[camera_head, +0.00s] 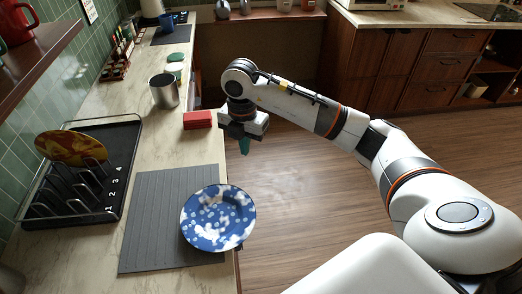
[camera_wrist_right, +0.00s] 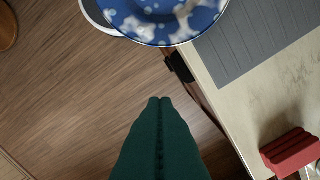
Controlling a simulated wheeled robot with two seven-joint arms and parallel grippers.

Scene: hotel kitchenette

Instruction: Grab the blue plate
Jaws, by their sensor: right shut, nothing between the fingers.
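The blue plate (camera_head: 218,218) with white blotches lies on the grey ribbed mat (camera_head: 150,215) on the counter. Its right edge reaches past the mat toward the counter's front edge. In the right wrist view the plate (camera_wrist_right: 165,18) is cut off by the top edge. My right gripper (camera_head: 244,147) is over the floor just off the counter's front edge, beyond the plate and apart from it. Its green fingers (camera_wrist_right: 160,100) are shut together with nothing between them. My left gripper is not in view.
A black rack (camera_head: 127,150) at the left holds a brown-orange plate (camera_head: 70,146). A red block (camera_head: 198,120) and a metal canister (camera_head: 163,91) stand on the counter (camera_head: 150,140) beyond the mat. Wooden cabinets (camera_head: 400,70) stand across the open floor (camera_head: 310,190).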

